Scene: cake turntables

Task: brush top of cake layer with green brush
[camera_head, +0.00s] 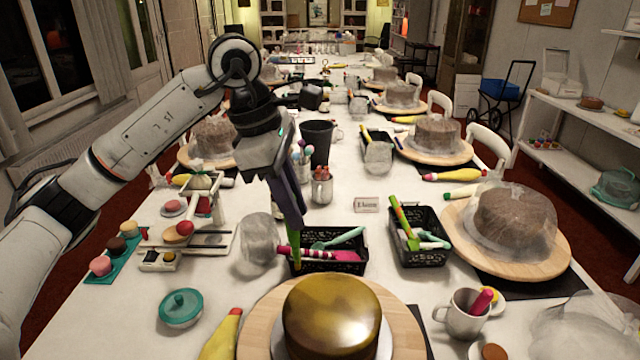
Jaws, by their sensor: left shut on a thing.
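The cake layer (332,318) is a round golden-brown block with a glossy top. It sits on a white board on a wooden turntable (262,318) at the bottom centre of the head view. My left gripper (293,224) points down over the left end of a black basket (335,267) behind the cake. It is shut on the green brush (296,247), of which only a short green part shows below the fingers. The brush's lower end is hidden in the basket or behind its rim. My right gripper is not in view.
The basket also holds a pink tool and a mint-green tool (345,237). A second basket (420,250) stands to the right. A wrapped cake (512,220) is further right. A white mug (464,315), a teal lidded bowl (180,308) and a yellow piping bag (222,335) flank the turntable.

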